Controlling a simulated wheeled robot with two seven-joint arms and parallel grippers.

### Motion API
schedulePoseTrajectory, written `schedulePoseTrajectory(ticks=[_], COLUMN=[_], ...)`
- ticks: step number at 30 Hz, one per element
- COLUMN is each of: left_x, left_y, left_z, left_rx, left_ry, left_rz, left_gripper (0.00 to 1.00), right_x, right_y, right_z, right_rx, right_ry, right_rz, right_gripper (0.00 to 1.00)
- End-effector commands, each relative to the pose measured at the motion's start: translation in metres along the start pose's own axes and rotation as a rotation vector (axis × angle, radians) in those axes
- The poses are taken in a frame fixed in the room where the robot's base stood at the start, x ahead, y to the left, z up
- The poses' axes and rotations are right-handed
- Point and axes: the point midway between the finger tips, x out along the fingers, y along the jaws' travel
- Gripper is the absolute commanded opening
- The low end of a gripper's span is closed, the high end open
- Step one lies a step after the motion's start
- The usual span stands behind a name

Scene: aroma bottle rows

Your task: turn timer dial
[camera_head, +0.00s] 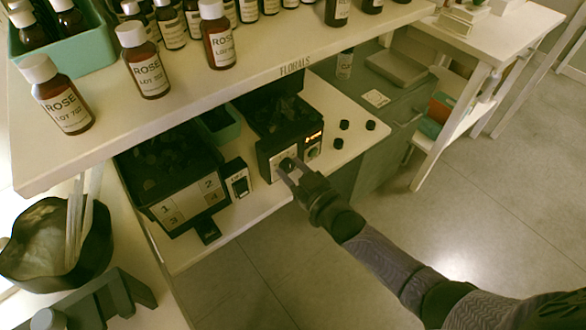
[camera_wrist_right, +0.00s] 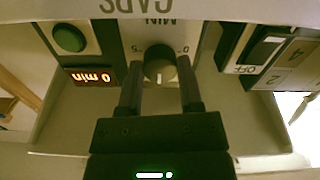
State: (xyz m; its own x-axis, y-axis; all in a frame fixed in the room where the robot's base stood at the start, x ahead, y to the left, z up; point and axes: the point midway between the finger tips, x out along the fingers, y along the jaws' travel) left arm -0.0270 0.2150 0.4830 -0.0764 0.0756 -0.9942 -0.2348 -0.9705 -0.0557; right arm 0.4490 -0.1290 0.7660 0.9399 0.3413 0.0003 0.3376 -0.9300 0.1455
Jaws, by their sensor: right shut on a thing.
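The timer box (camera_head: 262,165) is dark with a pale front and sits on the lower shelf under the FLORALS edge. Its round dial (camera_wrist_right: 160,66) shows in the wrist view, upside down, with a MIN scale around it. My right gripper (camera_head: 286,166) reaches in from the lower right; its fingers (camera_wrist_right: 160,88) are shut on the dial's two sides. The lit display (camera_wrist_right: 92,76) appears to read 0 min, and a green button (camera_wrist_right: 69,39) is beside it. In the head view the fingertips partly hide the dial. My left gripper is not in view.
A switch box (camera_head: 238,178) marked OFF and a dark bin (camera_head: 170,165) with a numbered front stand left of the timer. Several black caps (camera_head: 343,125) lie to its right. Brown ROSE bottles (camera_head: 146,75) stand on the shelf above, which overhangs the timer.

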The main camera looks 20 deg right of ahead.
Motion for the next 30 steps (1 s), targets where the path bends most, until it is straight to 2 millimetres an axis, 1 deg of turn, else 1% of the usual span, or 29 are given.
schedulePoseTrajectory(ticks=[13,20,30], left_x=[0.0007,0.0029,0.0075], left_y=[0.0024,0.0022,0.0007], left_z=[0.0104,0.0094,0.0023], left_rx=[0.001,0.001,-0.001], left_ry=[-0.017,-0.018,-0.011], left_rz=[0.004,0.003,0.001], left_gripper=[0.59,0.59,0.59], right_x=[-0.0007,-0.0008,-0.0007], right_y=[-0.0004,-0.0005,-0.0007], right_z=[0.0019,0.0023,0.0023], right_rx=[0.419,0.637,0.917], right_ry=[-0.005,-0.005,-0.004], right_rz=[0.0,0.0,0.001], right_gripper=[0.0,0.0,0.0])
